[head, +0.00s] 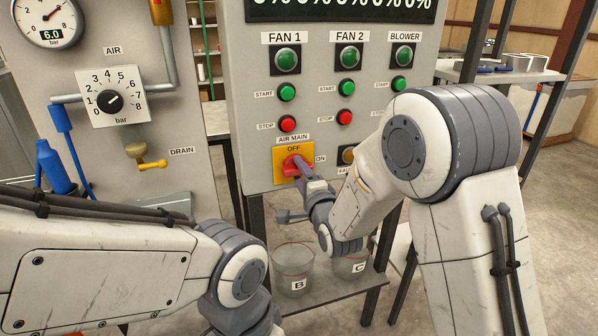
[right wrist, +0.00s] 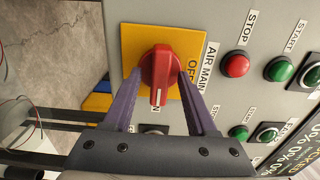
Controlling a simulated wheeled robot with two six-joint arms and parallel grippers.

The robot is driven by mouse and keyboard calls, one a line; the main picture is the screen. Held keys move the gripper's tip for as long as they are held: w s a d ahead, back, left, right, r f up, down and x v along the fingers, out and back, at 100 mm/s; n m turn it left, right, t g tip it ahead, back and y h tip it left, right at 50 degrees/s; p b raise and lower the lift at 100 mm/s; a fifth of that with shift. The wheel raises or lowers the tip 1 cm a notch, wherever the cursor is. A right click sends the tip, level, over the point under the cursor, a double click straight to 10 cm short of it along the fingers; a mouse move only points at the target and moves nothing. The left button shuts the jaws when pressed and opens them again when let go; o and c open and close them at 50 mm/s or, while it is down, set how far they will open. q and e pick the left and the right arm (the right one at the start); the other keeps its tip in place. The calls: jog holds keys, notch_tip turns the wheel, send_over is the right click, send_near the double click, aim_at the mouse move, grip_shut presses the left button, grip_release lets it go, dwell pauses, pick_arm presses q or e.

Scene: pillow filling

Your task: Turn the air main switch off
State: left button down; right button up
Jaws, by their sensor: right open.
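The air main switch is a red rotary knob (right wrist: 160,68) on a yellow plate (right wrist: 133,35), low on the grey control panel. In the head view the knob (head: 291,164) sits under the AIR MAIN label, with OFF above and ON to its right. In the right wrist view its white mark points toward the ON label. My right gripper (right wrist: 157,60) is open, its purple fingers on either side of the knob, with visible gaps. In the head view the right gripper (head: 300,167) partly covers the knob. My left arm shows, but its gripper is out of view.
Green start buttons (head: 287,93) and red stop buttons (head: 287,124) sit above the switch. An air regulator dial (head: 110,101) and a yellow drain valve (head: 152,164) are on the left panel. Buckets B (head: 294,270) and C (head: 350,265) stand on a shelf below.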

jog(key=shift+c, duration=0.3)
grip_shut()
jog(key=shift+a, duration=0.15)
jog(key=shift+f+n+b, duration=0.2)
jog(key=shift+n+b, duration=1.1)
jog(key=n+b, duration=0.4)
jog(key=n, duration=0.2)
jog(key=shift+b, duration=0.3)
jog(key=n+b, duration=0.3)
jog(key=n, duration=0.2)
jog(key=shift+n, duration=0.3)
jog(key=shift+r+n+b, duration=0.15)
jog(key=shift+n+b, duration=0.9)
jog(key=shift+n, duration=0.85)
